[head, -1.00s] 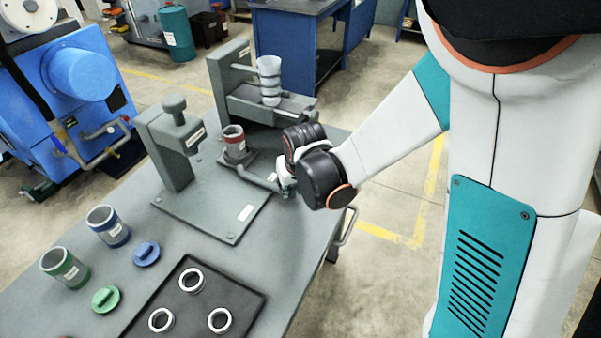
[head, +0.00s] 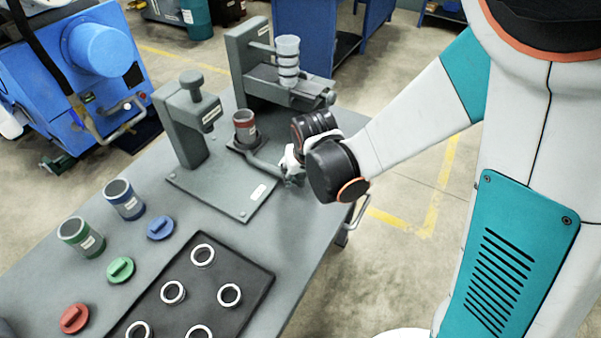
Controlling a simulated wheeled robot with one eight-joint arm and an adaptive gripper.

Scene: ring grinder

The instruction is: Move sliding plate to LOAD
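The grinder stand (head: 187,138) stands on the bench with a flat grey base plate (head: 240,203). A red-banded cup (head: 244,128) sits upright on the small sliding plate (head: 235,148), to the right of the stand's upright post. A grey handle (head: 264,168) runs from the sliding plate toward the lower right. My gripper (head: 293,178) is at the outer end of this handle, beside or around it. My wrist hides much of the fingers, so I cannot tell whether they are closed on it. A white label (head: 258,192) lies on the base plate, too small to read.
A second stand (head: 249,70) with stacked clear cups (head: 288,62) is behind. Green (head: 81,237) and blue (head: 124,200) cups, coloured lids (head: 120,270) and a dark tray (head: 245,265) with several rings are nearer. The bench's right edge runs below my forearm.

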